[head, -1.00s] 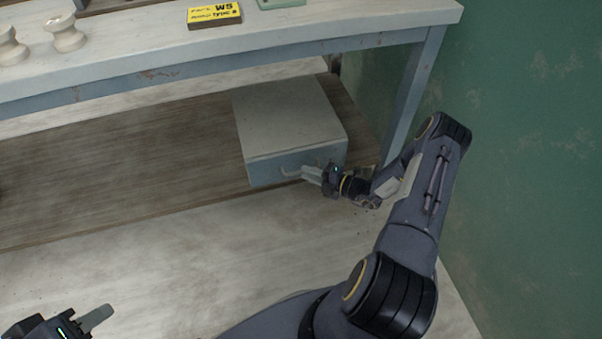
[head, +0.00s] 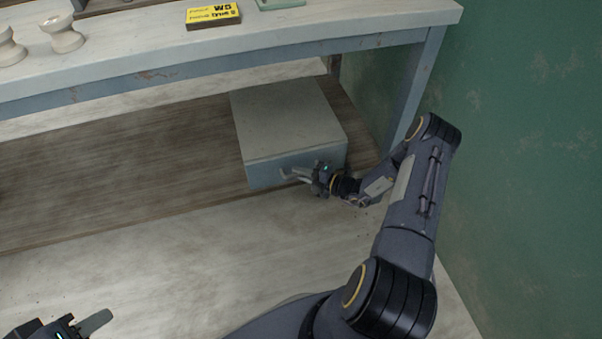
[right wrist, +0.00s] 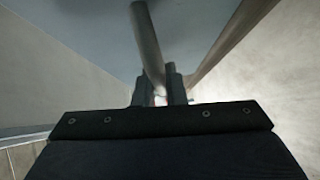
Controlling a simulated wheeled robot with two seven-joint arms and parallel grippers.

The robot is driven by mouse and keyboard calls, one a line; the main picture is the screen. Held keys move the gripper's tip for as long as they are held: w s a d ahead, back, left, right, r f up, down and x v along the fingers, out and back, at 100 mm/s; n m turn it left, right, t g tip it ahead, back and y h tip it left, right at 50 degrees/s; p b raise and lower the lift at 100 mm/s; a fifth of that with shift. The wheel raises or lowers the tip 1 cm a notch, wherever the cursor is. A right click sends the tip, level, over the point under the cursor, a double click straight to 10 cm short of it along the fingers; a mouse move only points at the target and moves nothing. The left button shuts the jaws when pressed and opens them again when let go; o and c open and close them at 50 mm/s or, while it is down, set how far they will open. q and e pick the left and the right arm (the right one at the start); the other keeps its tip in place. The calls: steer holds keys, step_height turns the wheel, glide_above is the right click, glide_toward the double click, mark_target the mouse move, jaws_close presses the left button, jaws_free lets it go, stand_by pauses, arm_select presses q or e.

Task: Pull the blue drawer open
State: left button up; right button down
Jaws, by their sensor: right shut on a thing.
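The blue drawer (head: 262,174) is the front of a pale box (head: 288,115) on the low wooden shelf under the table. The drawer front looks flush with the box. Its bar handle (head: 285,174) sticks out at the front; in the right wrist view the handle (right wrist: 147,45) runs down between my fingers. My right gripper (head: 298,175) is shut on the handle, with the fingertips (right wrist: 160,88) on either side of it. My left gripper (head: 98,320) is at the bottom left, away from the drawer; only part of it shows, and its opening is unclear.
The table (head: 230,50) spans above the shelf (head: 120,165), with a leg (head: 412,95) right of the box. A green wall (head: 530,150) stands at the right. The floor (head: 190,270) before the drawer is clear apart from my right arm.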

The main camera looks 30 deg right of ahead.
steer(key=shift+s, duration=0.1)
steer(key=s+a+p, duration=0.2)
steer(key=s, duration=0.9)
steer(key=s+a+p, duration=0.2)
steer(key=s+a, duration=0.1)
steer(key=s, duration=0.8)
steer(key=shift+a+p, duration=0.15)
steer(key=shift+p, duration=0.2)
steer(key=c, duration=1.8)
jaws_free()
steer(key=shift+o, duration=0.2)
steer(key=p+v, duration=0.1)
steer(key=v, duration=0.6)
steer(key=shift+s+d, duration=0.3)
